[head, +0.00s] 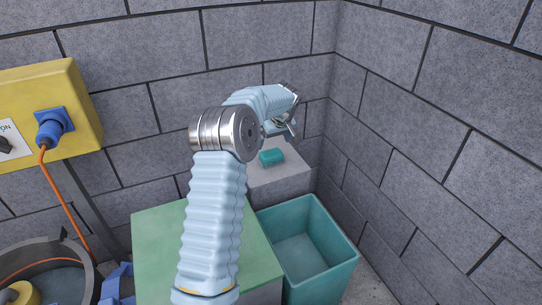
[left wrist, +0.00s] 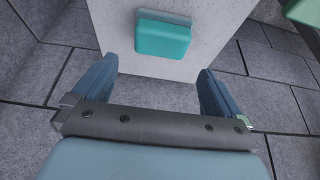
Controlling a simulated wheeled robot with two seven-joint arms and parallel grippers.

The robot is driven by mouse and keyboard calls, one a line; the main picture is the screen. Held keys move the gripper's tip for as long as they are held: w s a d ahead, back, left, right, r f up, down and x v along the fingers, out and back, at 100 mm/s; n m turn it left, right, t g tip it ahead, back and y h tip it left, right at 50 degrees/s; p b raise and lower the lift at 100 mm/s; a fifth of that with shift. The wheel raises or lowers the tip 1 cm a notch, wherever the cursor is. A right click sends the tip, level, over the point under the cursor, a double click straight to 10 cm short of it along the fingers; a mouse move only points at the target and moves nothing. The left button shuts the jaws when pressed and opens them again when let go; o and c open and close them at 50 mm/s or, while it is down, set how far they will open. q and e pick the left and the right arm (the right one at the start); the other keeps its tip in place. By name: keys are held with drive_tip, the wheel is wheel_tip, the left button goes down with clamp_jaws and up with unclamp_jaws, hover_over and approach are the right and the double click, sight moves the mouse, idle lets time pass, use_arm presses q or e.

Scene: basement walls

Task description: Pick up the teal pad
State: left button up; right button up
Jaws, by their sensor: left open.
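The teal pad (head: 271,157) is a small block with rounded edges lying on top of a pale grey stand (head: 285,181) in the corner. In the left wrist view the pad (left wrist: 163,39) lies ahead of the fingers, near the top of the picture, with bare stand top (left wrist: 215,30) around it. My left gripper (head: 290,130) hangs above and a little behind the pad in the head view. Its two blue fingers also show in the left wrist view (left wrist: 157,88), spread wide, with nothing between them. The pad is apart from the fingers. My right gripper is not seen.
An open, empty teal bin (head: 325,250) stands in front of the stand, beside a green-topped block (head: 160,235). Block walls meet closely behind and to the right. A yellow box (head: 75,100) with an orange cable and a dark round tub (head: 45,262) are at left.

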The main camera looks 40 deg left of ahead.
sight(271, 152)
use_arm(q)
drive_tip(key=x, duration=0.3)
drive_tip(key=shift+f, duration=0.1)
drive_tip(key=x, duration=0.3)
drive_tip(key=p+x, duration=0.1)
drive_tip(key=x, duration=0.1)
drive_tip(key=shift+s+d+f, duration=0.1)
drive_tip(key=shift+d+f, duration=0.15)
drive_tip(key=c, duration=0.8)
drive_tip(key=shift+r, duration=0.1)
drive_tip(key=shift+r, duration=0.25)
wheel_tip(271, 152, up, 2)
drive_tip(key=shift+r, duration=0.1)
drive_tip(key=s+d+r+b, duration=0.1)
drive_tip(key=s+d+r, duration=0.1)
drive_tip(key=s+r, duration=0.1)
drive_tip(key=s+d+r+b, duration=0.1)
drive_tip(key=s+d+r, duration=0.2)
drive_tip(key=s, duration=0.1)
drive_tip(key=s+d+r+b, duration=0.1)
drive_tip(key=s+d+r, duration=0.2)
drive_tip(key=s+r, duration=0.1)
drive_tip(key=shift+s, duration=0.35)
